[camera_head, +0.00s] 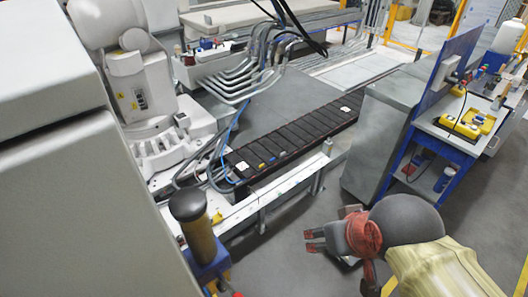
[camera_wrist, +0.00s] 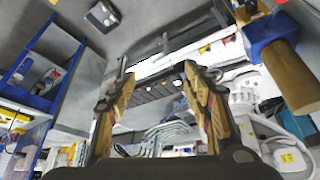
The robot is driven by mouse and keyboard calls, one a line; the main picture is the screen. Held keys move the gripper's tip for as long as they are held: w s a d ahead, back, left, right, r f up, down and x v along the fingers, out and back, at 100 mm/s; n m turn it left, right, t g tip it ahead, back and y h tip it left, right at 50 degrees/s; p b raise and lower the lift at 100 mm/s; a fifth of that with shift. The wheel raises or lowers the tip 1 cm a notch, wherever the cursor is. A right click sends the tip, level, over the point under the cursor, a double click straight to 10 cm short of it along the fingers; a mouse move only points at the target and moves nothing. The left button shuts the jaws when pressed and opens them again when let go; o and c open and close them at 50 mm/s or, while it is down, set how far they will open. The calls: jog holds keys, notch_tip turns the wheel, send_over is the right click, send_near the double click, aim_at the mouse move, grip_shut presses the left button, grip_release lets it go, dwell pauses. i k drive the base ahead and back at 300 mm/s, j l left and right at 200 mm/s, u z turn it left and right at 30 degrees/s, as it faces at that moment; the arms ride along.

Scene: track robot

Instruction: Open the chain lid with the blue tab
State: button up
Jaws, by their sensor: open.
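The black segmented chain (camera_head: 300,132) runs diagonally through the middle of the head view, with closed-looking lids along its top. Small coloured tabs sit near its lower left end. One looks blue (camera_head: 272,160), between yellowish ones, but they are too small to tell apart surely. My gripper (camera_head: 313,240) is below and right of the chain, apart from it, over the grey floor. In the wrist view my gripper (camera_wrist: 152,82) is open and empty, its two fingers wide apart. Part of the chain (camera_wrist: 155,88) shows beyond and between them; no blue tab can be made out there.
A white rail (camera_head: 270,195) runs along the chain's near side. A blue post with a brown cylinder (camera_head: 194,228) stands at its left end. A grey cabinet (camera_head: 375,140) and blue workbench (camera_head: 425,150) stand right. Grey hoses (camera_head: 255,65) hang behind. Floor around my gripper looks clear.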

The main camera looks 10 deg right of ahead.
aim_at(258, 150)
jog(key=i+l, duration=0.2)
jog(key=i+z, duration=0.15)
jog(key=i, duration=1.15)
jog(key=i+j, duration=0.2)
jog(key=i, duration=0.2)
jog(key=i+j, duration=0.2)
jog(key=i, duration=0.2)
